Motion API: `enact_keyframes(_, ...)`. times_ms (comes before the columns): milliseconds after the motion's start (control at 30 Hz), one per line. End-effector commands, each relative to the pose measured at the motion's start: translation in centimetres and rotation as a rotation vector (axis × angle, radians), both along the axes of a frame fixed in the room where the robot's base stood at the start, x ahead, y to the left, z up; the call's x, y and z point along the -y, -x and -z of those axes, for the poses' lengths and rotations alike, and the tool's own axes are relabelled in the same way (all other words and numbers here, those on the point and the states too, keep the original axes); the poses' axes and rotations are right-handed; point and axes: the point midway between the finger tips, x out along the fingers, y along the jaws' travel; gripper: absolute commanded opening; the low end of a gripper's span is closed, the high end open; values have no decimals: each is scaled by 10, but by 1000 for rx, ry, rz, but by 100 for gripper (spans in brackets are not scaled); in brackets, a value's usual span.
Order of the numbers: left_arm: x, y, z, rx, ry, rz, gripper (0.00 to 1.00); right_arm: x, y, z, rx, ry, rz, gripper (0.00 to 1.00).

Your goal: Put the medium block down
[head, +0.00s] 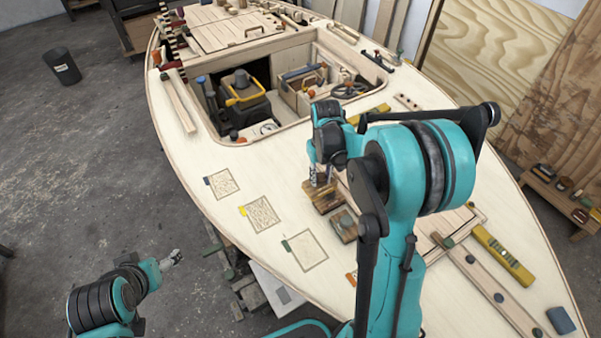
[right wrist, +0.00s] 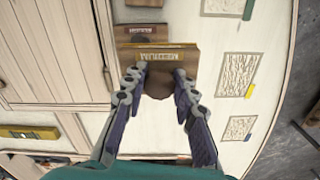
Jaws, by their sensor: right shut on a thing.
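The right wrist view shows this block (right wrist: 185,57) between the fingertips (right wrist: 160,85). I cannot tell whether it touches the deck. Three outlined patches lie left of the gripper on the deck: blue-tagged (head: 222,183), yellow-tagged (head: 262,214) and green-tagged (head: 304,250). My left gripper (head: 172,258) is off the hull, its jaw state unclear.
The pale plywood deck (head: 205,150) is clear around the patches. An open cockpit (head: 285,85) holds tools and a black-and-yellow item (head: 243,95). A yellow level (head: 502,255) lies at the right.

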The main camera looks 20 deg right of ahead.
Motion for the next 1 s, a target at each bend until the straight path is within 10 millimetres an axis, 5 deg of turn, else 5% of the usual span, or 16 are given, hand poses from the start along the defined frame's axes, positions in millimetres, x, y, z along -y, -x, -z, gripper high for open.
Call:
enact_keyframes(133, 0, 0, -3, 0, 0, 0, 74, 17, -11, -6, 0, -1, 9, 4)
enact_keyframes(600, 0, 0, 24, 0, 0, 0, 74, 8, -108, 54, 0, 0, 8, 4)
enact_keyframes(833, 0, 0, 27, 0, 0, 0, 74, 7, -118, 65, 0, -1, 10, 4)
enact_keyframes(1000, 0, 0, 37, 0, 0, 0, 74, 7, -118, 92, 0, -1, 9, 4)
